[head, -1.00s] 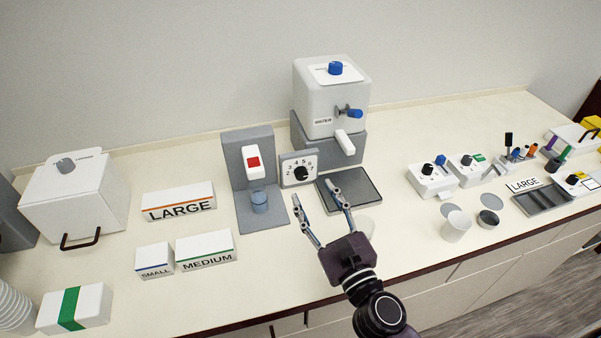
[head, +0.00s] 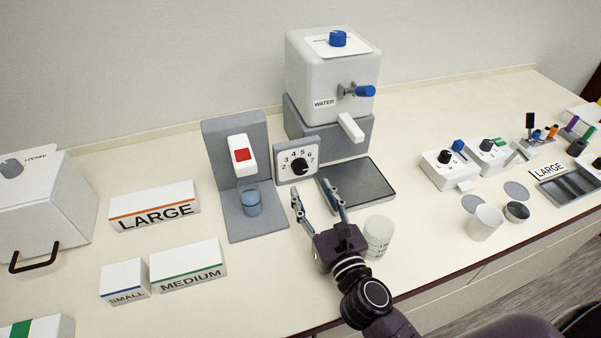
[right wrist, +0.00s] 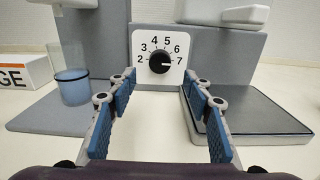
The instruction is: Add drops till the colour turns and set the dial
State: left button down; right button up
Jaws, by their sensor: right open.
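The dial (head: 299,167) is a black knob on a white face numbered 2 to 7, on a small grey block. In the right wrist view the dial knob (right wrist: 160,61) has its white mark toward 7. Left of it, a grey stand holds a white dropper unit with a red button (head: 242,155). A cup of blue liquid (head: 251,203) stands on the stand's base under the dropper, and also shows in the right wrist view (right wrist: 73,88). My right gripper (head: 319,199) is open and empty, in front of the dial and apart from it. My left gripper is not seen.
A water tank (head: 333,75) with a blue tap stands behind a dark grey tray (head: 360,187). A white marked cup (head: 378,236) is close right of my right gripper. LARGE (head: 153,207), MEDIUM (head: 188,266) and SMALL (head: 125,281) boxes sit left. Small devices line the right.

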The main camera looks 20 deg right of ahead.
aim_at(301, 171)
jog(key=w, duration=0.3)
jog(key=w+p, duration=0.1)
jog(key=w, duration=0.3)
jog(key=shift+w+a+r, duration=0.1)
jog(key=shift+a+r, duration=0.05)
jog(key=c, duration=1.1)
